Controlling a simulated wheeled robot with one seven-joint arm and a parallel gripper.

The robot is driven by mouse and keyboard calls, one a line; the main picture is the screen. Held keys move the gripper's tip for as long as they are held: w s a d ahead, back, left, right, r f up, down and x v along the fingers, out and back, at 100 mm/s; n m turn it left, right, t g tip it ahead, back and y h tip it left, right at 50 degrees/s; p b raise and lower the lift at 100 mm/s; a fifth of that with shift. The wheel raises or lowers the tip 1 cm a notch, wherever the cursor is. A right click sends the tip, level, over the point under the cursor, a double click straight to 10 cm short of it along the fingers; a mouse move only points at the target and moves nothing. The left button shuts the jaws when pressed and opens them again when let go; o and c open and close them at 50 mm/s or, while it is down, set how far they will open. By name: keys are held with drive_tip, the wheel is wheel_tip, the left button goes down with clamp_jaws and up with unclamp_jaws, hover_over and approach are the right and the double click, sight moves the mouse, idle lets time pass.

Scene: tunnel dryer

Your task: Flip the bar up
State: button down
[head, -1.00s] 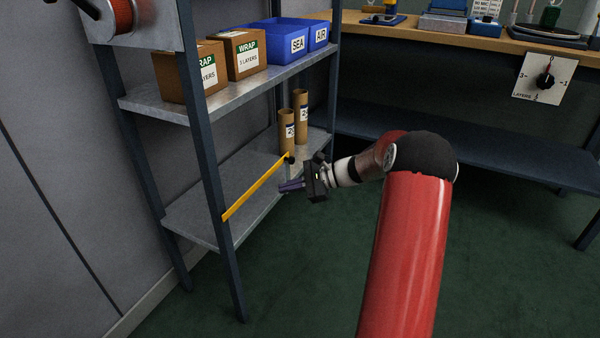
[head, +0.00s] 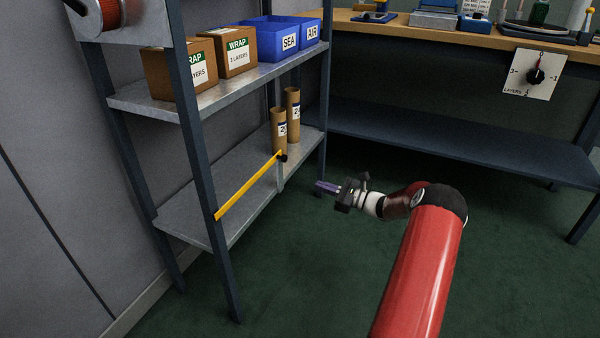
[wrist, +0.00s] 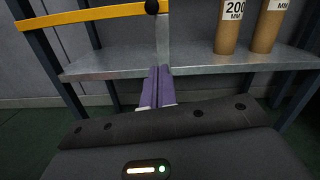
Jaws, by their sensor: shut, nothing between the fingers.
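The yellow bar (head: 248,186) runs across the front of the lower shelf, sloping up from the left post to a black knob (head: 282,156) at its right end. In the wrist view the bar (wrist: 85,15) crosses the top left and ends at the black knob (wrist: 152,6). My gripper (head: 318,187) is to the right of the knob and a little below it, apart from the bar. In the wrist view its purple fingers (wrist: 157,85) are closed together and empty, pointing at the shelf's front edge below the knob.
Two cardboard tubes (head: 279,130) stand on the lower shelf (head: 190,200) behind the bar. Boxes (head: 183,72) and blue bins (head: 272,40) sit on the shelf above. A workbench (head: 440,35) with a dark lower shelf stands at the back right. The green floor is clear.

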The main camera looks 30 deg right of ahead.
drive_tip(key=w+a+r, duration=0.1)
drive_tip(key=w+a, duration=0.1)
drive_tip(key=w+a+r, duration=0.1)
drive_tip(key=w+a, duration=0.1)
drive_tip(key=w, duration=0.1)
drive_tip(key=w+a+r, duration=0.2)
drive_tip(key=shift+w+a, duration=0.35)
drive_tip(key=shift+a, duration=0.05)
drive_tip(key=shift+a+r, duration=0.15)
drive_tip(key=shift+r, duration=0.2)
drive_tip(key=shift+r, duration=0.1)
